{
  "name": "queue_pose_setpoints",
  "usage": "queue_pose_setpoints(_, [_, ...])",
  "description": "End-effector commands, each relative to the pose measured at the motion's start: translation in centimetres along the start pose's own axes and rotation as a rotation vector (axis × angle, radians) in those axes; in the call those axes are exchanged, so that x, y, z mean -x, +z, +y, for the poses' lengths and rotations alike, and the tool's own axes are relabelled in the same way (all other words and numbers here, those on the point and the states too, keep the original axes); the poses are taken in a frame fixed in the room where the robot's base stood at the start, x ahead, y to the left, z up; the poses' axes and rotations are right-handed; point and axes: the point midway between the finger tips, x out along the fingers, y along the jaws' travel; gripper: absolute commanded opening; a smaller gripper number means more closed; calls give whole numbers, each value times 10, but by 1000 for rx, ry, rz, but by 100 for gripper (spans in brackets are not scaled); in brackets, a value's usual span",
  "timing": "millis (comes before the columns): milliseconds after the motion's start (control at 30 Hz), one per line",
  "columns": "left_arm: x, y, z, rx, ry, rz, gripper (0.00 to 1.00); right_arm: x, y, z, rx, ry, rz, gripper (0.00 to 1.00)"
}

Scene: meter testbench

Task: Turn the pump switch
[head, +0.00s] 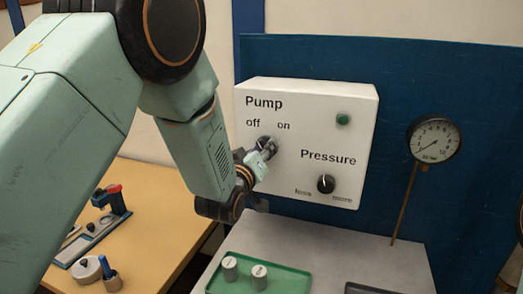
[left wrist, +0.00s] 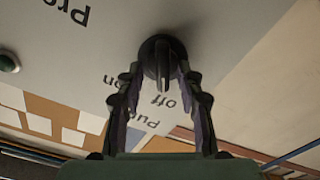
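The pump switch (head: 268,144) is a dark round knob on the white control box (head: 312,100), below the words "off" and "on". In the left wrist view, where the lettering is upside down, the switch (left wrist: 161,62) has a raised bar whose near end lies close to "off". My left gripper (head: 262,153) is at the switch in the head view and partly covers it. In the left wrist view my left gripper (left wrist: 161,82) is open, with one finger on each side of the bar and gaps visible between. My right gripper is not in view.
A pressure knob (head: 326,184) and a green lamp (head: 343,119) are on the same box. A gauge (head: 434,140) stands to the right on a thin stem. A green tray (head: 290,284) with two light cylinders is on the grey bench (head: 330,245) below. A wooden table (head: 150,215) with parts is at left.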

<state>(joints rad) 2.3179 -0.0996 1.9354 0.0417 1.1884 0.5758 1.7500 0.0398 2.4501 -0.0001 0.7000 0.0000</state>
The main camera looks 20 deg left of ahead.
Motion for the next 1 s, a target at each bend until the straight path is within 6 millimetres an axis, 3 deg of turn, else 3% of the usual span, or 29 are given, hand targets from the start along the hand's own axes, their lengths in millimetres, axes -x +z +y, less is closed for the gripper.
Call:
queue_pose_setpoints(433, [0, 0, -1, 1, -3, 1, 0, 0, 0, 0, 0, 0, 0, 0])
queue_pose_setpoints(1000, [1, 1, 0, -80, -2, -1, 0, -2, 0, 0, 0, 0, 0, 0])
